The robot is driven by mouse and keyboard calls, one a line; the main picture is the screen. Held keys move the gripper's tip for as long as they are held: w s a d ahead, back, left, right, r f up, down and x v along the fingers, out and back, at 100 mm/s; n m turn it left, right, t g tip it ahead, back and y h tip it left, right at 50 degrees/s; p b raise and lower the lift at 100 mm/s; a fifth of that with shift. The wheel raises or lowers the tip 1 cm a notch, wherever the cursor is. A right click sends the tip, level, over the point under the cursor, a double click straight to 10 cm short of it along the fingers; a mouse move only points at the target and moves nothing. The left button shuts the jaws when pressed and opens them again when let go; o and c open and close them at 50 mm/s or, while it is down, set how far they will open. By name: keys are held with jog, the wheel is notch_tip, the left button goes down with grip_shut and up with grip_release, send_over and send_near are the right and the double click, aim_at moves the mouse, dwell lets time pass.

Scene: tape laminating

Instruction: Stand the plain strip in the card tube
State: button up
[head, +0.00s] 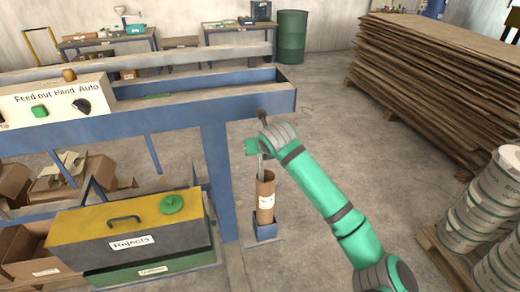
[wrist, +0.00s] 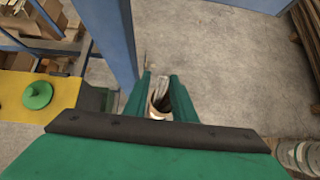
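The brown card tube (head: 265,198) stands upright in a small blue holder (head: 265,229) beside the blue frame's leg, with a white label on its side. A pale grey strip (head: 262,167) stands up out of its mouth, leaning slightly. In the wrist view, the strip (wrist: 161,90) and the tube's rim (wrist: 156,110) show between my fingers. My gripper (wrist: 159,76) is right above the tube, its green fingers apart, with a gap seen around the strip. In the head view, my gripper (head: 257,147) is partly hidden by my wrist. The strip's lower end is hidden inside the tube.
A blue machine frame (head: 216,165) with a control panel (head: 55,100) stands left of the tube. A yellow-topped Rejects box (head: 130,225) sits low at left. Stacked boards (head: 440,85) and white drums (head: 485,205) are at right. The floor between is clear.

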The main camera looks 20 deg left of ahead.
jog(key=v, duration=1)
jog(key=shift+s+d+r, duration=0.15)
jog(key=shift+s+r, duration=0.05)
jog(key=shift+r, duration=0.1)
dwell(0.6)
